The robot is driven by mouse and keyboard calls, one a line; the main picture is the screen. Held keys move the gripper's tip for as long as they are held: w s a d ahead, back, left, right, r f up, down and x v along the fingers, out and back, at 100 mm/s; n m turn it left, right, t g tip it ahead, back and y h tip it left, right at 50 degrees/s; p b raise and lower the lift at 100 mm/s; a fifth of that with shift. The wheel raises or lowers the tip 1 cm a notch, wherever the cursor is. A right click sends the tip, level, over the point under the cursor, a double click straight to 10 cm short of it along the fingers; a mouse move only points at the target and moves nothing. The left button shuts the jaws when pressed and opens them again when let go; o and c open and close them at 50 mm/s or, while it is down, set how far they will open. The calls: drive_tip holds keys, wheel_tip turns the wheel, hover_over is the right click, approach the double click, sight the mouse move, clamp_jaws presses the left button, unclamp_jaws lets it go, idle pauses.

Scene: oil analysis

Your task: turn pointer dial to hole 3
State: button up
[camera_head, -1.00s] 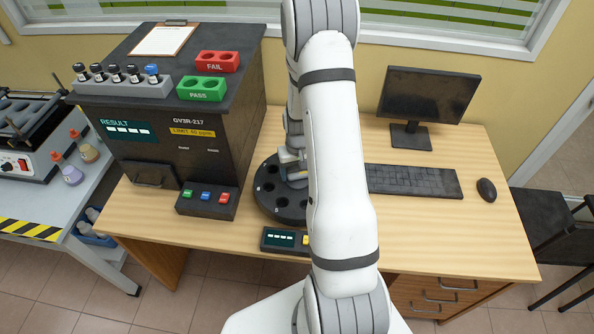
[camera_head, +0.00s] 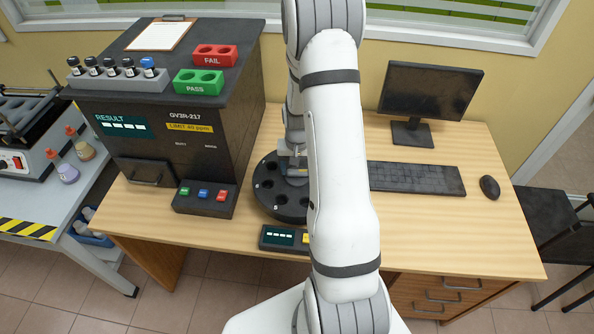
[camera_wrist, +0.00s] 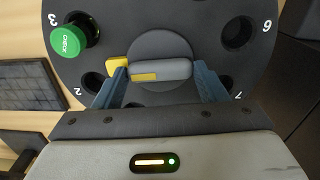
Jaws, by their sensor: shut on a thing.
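The black round carousel (camera_wrist: 190,18) has numbered holes. It also shows in the head view (camera_head: 262,204), partly hidden by my arm. At its centre is the grey pointer dial (camera_wrist: 165,69) with a yellow tip. The tip points left in the wrist view, between hole 2 (camera_wrist: 93,83) and hole 3, somewhat closer to hole 2.
Holes 6 (camera_wrist: 237,32) and 7 (camera_wrist: 204,86) look empty. In the head view, a small display box (camera_head: 278,238) stands in front of the carousel. A black analyser (camera_head: 180,130) and its button box (camera_head: 206,199) are at left. A keyboard (camera_head: 415,178) lies at right.

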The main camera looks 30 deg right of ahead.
sight(297, 170)
drive_tip(key=m+b, duration=0.3)
drive_tip(key=m, duration=0.2)
drive_tip(key=shift+m, duration=0.3)
idle(0.4)
drive_tip(key=o, duration=1)
drive_tip(key=shift+r, duration=0.1)
wheel_tip(297, 170, up, 7)
drive_tip(key=shift+f+b, duration=0.1)
drive_tip(key=shift+b, duration=0.35)
drive_tip(key=shift+r, duration=0.4)
